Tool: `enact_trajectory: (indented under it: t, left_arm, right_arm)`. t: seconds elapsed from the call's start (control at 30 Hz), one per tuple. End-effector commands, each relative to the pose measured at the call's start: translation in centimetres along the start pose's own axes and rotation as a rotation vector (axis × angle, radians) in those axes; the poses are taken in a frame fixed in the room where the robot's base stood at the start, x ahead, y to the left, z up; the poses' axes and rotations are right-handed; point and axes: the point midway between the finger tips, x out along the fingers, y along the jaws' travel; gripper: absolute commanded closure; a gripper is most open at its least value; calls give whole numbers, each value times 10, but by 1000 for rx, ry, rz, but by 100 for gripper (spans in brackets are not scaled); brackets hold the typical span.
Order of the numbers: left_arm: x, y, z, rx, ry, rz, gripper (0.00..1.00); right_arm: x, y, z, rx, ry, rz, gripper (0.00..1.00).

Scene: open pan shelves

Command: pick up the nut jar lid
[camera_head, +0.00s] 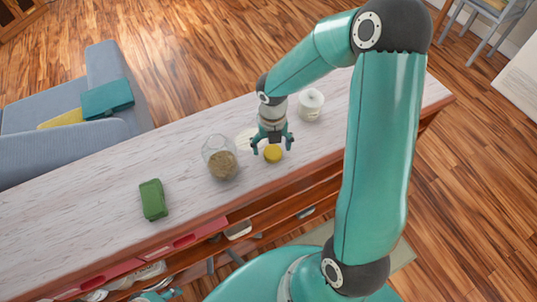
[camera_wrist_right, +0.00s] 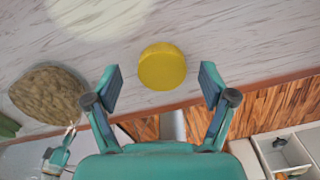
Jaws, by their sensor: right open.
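A small round yellow piece, which looks like the nut jar lid (camera_head: 273,154), lies on the pale wooden counter near its front edge. It also shows in the right wrist view (camera_wrist_right: 162,68). My right gripper (camera_head: 273,146) is open and empty above it, pointing down. In the right wrist view the lid lies between and slightly beyond the two fingertips (camera_wrist_right: 160,82), with no visible contact. A clear glass jar with brown contents (camera_head: 222,165) stands left of the lid, and its contents show in the right wrist view (camera_wrist_right: 48,95). Part of my left gripper (camera_wrist_right: 57,157) shows low down, its jaws unclear.
A white lidded container (camera_head: 311,106) stands behind and right of my right gripper. A pale round patch or flat item (camera_head: 245,138) lies behind the jar. A green block (camera_head: 153,199) lies farther left. Open shelves (camera_head: 255,236) sit below the counter's front edge (camera_head: 215,213).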

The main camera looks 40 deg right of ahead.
Motion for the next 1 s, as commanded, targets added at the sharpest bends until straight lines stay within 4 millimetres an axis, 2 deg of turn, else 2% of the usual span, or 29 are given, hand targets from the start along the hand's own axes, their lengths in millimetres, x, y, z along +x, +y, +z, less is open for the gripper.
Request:
enact_trajectory:
  t: [0.1, 0.37, 0.63, 1.0]
  left_arm:
    - [3, -1, 0, 0, 0, 0, 60]
    - [2, -1, 0, 0, 0, 0, 60]
    - [2, -1, 0, 0, 0, 0, 60]
    - [2, -1, 0, 0, 0, 0, 60]
  right_arm:
    - [13, 0, 0, -1, 1, 0, 17]
    - [14, 0, 0, -1, -1, 1, 17]
    - [14, 1, 0, -1, 0, 1, 62]
    - [13, 1, 0, -2, -1, 1, 62]
